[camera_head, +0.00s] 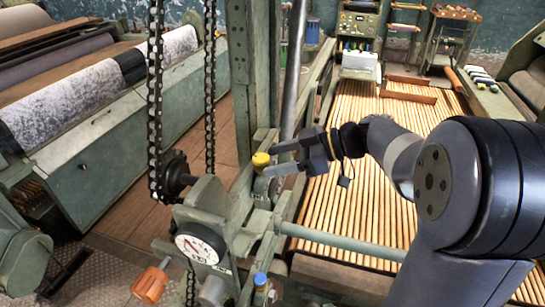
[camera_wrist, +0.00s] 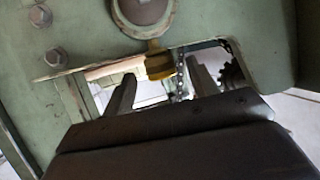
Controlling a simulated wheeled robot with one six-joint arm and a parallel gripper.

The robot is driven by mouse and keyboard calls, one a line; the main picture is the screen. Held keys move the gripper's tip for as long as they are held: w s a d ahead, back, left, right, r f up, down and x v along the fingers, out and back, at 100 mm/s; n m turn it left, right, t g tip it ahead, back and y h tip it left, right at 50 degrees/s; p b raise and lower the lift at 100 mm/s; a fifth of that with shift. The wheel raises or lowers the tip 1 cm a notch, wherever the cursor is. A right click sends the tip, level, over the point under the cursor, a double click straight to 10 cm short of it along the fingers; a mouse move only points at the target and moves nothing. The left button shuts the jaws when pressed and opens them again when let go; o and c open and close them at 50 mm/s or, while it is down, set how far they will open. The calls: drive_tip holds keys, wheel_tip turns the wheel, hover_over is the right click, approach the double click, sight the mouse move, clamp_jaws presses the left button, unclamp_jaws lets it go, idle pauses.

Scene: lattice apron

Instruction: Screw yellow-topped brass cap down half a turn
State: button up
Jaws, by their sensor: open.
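The yellow-topped brass cap (camera_head: 261,162) sits on the green machine frame, left of centre in the head view. In the wrist view its yellow part (camera_wrist: 158,64) shows beyond the fingers, between them and partly behind the green frame. My gripper (camera_head: 283,158) reaches in from the right with its two fingers pointing left at the cap. The fingers are apart, one toward each side of the cap. I cannot tell whether either touches it. In the wrist view my gripper (camera_wrist: 160,88) shows both fingers spread with nothing clearly held.
A blue-topped cap (camera_head: 260,279) stands lower on the frame, near a dial gauge (camera_head: 200,246) and an orange handle (camera_head: 150,284). Chains (camera_head: 156,100) hang left of the green post (camera_head: 254,70). A slatted wooden apron (camera_head: 350,220) lies below my arm.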

drive_tip(key=shift+w+a+f, duration=0.1)
drive_tip(key=shift+a+f, duration=0.15)
drive_tip(key=shift+a, duration=0.35)
drive_tip(key=shift+c, duration=0.6)
drive_tip(key=c, duration=0.9)
drive_tip(key=m+t+b, duration=0.1)
drive_tip(key=b, duration=0.2)
drive_tip(key=m+t+h+b, duration=0.1)
drive_tip(key=b, duration=0.2)
drive_tip(key=s+m+t+b, duration=0.1)
drive_tip(key=m+t+b, duration=0.1)
drive_tip(key=shift+a+f+h+b, duration=0.2)
drive_tip(key=shift+f+h+b, duration=0.1)
drive_tip(key=shift+b, duration=0.1)
drive_tip(key=shift+r+m+t+h+b, duration=0.3)
drive_tip(key=shift+m+t+b, duration=0.1)
drive_tip(key=shift+t, duration=0.1)
